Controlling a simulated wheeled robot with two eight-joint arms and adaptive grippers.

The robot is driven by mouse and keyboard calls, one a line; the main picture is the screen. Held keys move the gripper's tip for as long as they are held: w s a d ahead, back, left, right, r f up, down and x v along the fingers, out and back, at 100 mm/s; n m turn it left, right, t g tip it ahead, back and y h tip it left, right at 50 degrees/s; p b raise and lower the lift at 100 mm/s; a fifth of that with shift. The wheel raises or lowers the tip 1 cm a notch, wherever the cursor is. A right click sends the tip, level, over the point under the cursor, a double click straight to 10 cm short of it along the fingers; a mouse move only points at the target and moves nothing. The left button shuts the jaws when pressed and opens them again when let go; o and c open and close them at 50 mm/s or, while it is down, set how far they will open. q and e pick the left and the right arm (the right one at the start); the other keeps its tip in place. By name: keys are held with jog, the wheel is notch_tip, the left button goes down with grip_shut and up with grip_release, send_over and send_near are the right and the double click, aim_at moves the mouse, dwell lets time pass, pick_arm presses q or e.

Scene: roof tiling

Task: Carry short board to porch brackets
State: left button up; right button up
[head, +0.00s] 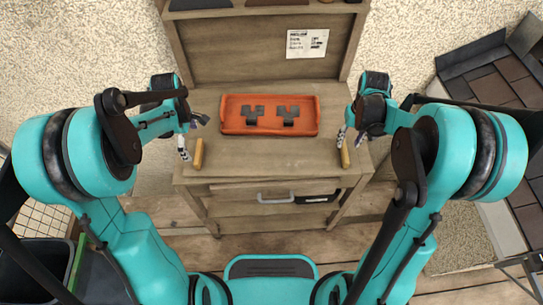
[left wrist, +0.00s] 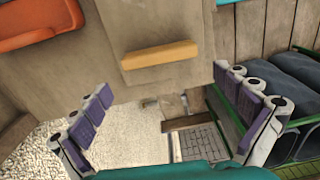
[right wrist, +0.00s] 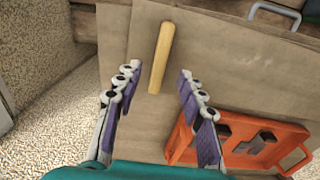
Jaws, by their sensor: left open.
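Two short yellow wooden pieces lie on the workbench top: the left piece (head: 198,153) near its left front corner, the right piece (head: 345,155) near its right front corner. I cannot tell which thing is the short board. My left gripper (head: 192,135) is open and empty above the left piece, which shows ahead of its spread fingers in the left wrist view (left wrist: 160,54). My right gripper (head: 349,137) is open and empty; the right piece shows ahead, between its fingers, in the right wrist view (right wrist: 161,50). I cannot make out the porch brackets for certain.
An orange tray (head: 227,128) with two dark grey metal pieces (head: 288,116) stands on the workbench (head: 265,155), between my grippers. A grey handle (head: 275,198) is on the bench front. A dark tiled roof section (head: 492,90) stands at right. A dark bin (head: 42,262) is at lower left.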

aim_at(196, 153)
pick_arm(q)
notch_tip(196, 153, down, 7)
jog(key=shift+r, duration=0.15)
pick_arm(e)
notch_tip(196, 153, down, 7)
jog(key=shift+r, duration=0.1)
pick_arm(q)
jog(key=c, duration=1)
pick_arm(e)
grip_shut()
pick_arm(q)
jog(key=c, duration=0.5)
jog(key=shift+c, duration=0.2)
